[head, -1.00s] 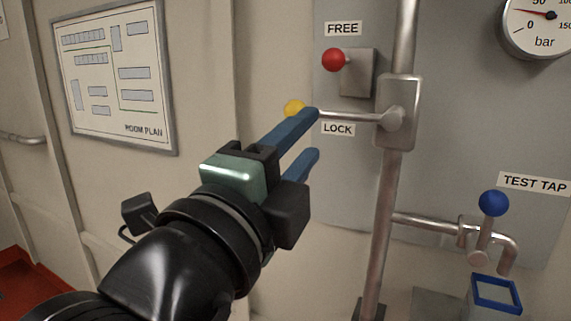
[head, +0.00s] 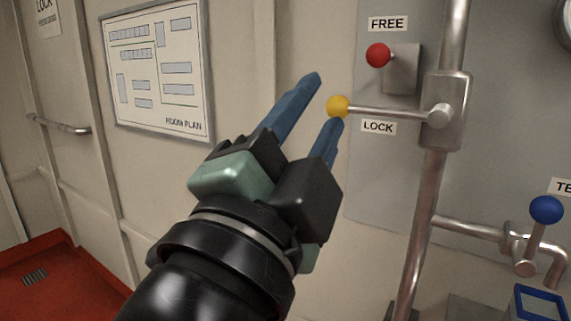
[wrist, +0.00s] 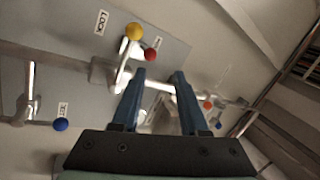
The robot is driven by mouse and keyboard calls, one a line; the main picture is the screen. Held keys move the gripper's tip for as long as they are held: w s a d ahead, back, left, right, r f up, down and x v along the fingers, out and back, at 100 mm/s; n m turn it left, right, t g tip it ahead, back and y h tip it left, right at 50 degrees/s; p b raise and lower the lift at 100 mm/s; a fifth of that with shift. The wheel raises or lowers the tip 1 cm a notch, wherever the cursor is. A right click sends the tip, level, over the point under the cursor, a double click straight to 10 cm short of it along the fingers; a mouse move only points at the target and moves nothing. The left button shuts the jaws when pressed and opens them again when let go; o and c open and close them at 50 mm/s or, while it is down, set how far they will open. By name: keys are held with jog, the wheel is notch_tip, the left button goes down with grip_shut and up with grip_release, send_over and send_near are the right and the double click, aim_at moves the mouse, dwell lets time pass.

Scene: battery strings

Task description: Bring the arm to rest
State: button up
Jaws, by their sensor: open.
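My gripper (head: 324,100) is open, with its two blue fingers apart and nothing between them. In the head view it points up and to the right, in front of the wall. One fingertip overlaps the lower edge of the yellow knob (head: 338,106) in the picture; I cannot tell whether they touch. The yellow knob ends a metal lever (head: 388,112) that lies nearly level beside the LOCK label. In the wrist view the fingers (wrist: 158,76) are parted, and the yellow knob (wrist: 134,31) shows beyond them, left of the finger gap.
A red knob (head: 378,55) sits by the FREE label. A vertical pipe (head: 425,205) runs down the grey panel. A blue-knobbed tap (head: 546,209) is at lower right, above a blue-rimmed container (head: 540,304). A room plan (head: 157,70) and a handrail (head: 60,126) are left.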

jog(key=s+a+r+n+t+y, duration=0.1)
jog(key=s+r+n+t+y, duration=0.3)
jog(key=n, duration=0.5)
jog(key=s+a+r+n+t+y, duration=0.25)
jog(key=n+y, duration=0.25)
jog(key=n, duration=0.5)
notch_tip(320, 180, up, 24)
jog(key=w+p, duration=0.1)
jog(key=p, duration=2.1)
jog(key=shift+d+f+m+t+p, duration=0.15)
jog(key=shift+f+m+t+p, duration=0.1)
jog(key=shift+m+t+p, duration=0.15)
jog(key=shift+f, duration=0.15)
